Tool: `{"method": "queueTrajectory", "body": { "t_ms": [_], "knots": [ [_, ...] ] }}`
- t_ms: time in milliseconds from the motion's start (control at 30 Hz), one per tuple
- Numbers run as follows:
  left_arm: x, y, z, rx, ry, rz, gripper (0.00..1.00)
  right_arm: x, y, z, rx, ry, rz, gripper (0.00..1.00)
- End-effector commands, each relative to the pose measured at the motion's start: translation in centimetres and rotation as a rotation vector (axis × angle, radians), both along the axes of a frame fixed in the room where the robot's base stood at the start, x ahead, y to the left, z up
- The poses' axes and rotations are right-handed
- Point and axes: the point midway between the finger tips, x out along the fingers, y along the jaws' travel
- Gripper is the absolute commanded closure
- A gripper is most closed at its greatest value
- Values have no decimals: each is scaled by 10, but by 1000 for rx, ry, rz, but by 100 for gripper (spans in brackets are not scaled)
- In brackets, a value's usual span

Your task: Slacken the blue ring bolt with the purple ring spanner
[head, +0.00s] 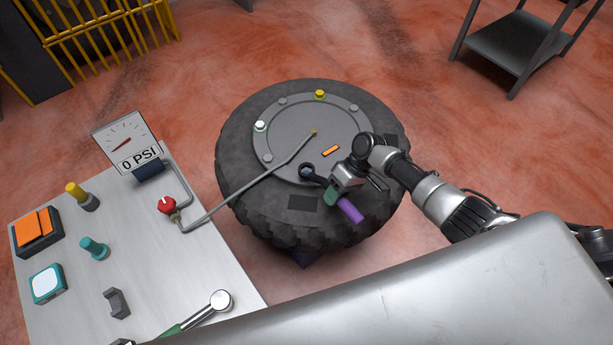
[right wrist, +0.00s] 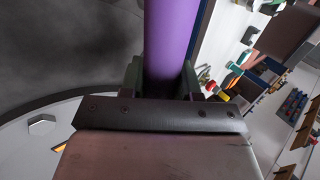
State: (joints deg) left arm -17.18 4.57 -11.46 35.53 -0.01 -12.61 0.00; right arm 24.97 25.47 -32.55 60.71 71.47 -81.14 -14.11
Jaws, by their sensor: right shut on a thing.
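The wheel (head: 240,200) lies flat, with a round grey hub plate (head: 300,120) on top. My right gripper (head: 338,192) is shut on the purple ring spanner, whose purple handle (head: 351,211) sticks out toward the near edge of the tyre. In the right wrist view the purple handle (right wrist: 170,40) stands between the two fingers. The spanner's dark ring end (head: 306,171) is at the near edge of the hub plate. It covers a bolt position there; I cannot make out the blue bolt or how the ring sits on it. My left gripper is out of view.
A yellow bolt (head: 320,94), a white bolt (head: 260,125) and several grey bolts lie around the plate. A bent pipe (head: 240,190) runs from the metal bench (head: 220,260) to the hub centre. A gauge (head: 127,141) reads 0 PSI. Sockets and a ratchet (head: 219,301) lie on the bench.

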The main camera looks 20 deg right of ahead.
Motion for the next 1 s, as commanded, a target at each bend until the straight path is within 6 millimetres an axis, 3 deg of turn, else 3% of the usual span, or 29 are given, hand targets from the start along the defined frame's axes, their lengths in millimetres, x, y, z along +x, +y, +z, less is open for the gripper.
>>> {"method": "queueTrajectory", "body": {
  "t_ms": [1000],
  "knots": [
    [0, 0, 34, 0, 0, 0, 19, 1, 0, 35, 1, -2, 0, 100]
  ]
}}
